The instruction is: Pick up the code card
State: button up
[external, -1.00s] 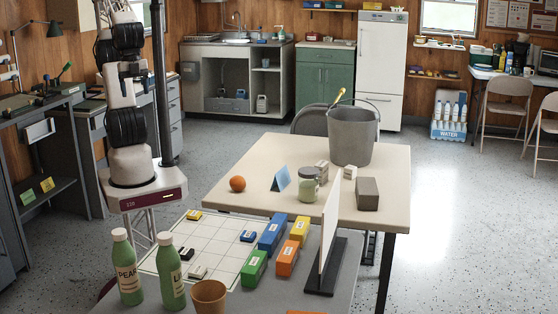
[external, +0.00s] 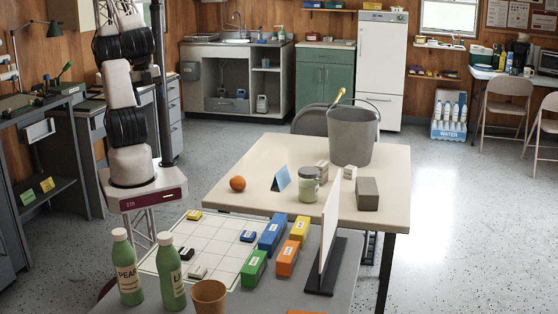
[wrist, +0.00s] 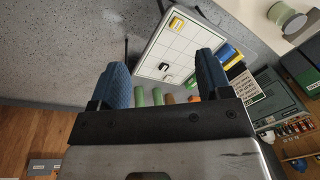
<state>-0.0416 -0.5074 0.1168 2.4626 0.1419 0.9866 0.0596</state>
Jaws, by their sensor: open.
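A light-blue folded card (external: 281,178) stands like a tent on the beige table (external: 245,160), between the orange ball and the lidded jar. It is the only loose card I make out there; any writing on it is too small to read. My gripper (wrist: 165,72) shows in the wrist view with its two blue fingers wide apart and nothing between them. In the external view my gripper is out of frame above, and the blue card is well away from my arm. I cannot make out the blue card in the wrist view.
A jar (external: 308,184), grey bucket (external: 353,137), orange ball (external: 237,184) and grey block (external: 367,194) share the table. In front are a gridded board (external: 185,252), coloured boxes (external: 271,234), green bottles (external: 127,268), a brown cup (external: 208,298) and an upright white panel (external: 330,235).

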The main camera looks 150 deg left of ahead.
jog(key=w+a+f+m+g+y, duration=0.2)
jog(key=w+a+f+g+y, duration=0.1)
jog(key=w+a+f, duration=0.5)
jog(key=m+g+y, duration=0.6)
jog(key=m, duration=0.1)
send_near(275, 183)
jog(key=x, duration=0.3)
jog(key=shift+s+d+r, duration=0.15)
jog(key=shift+s+r, duration=0.05)
jog(key=shift+s, duration=0.05)
jog(key=shift+a+f+m, duration=0.3)
jog(key=shift+x, duration=1.3)
jog(key=shift+a, duration=0.1)
jog(key=shift+x, duration=2.55)
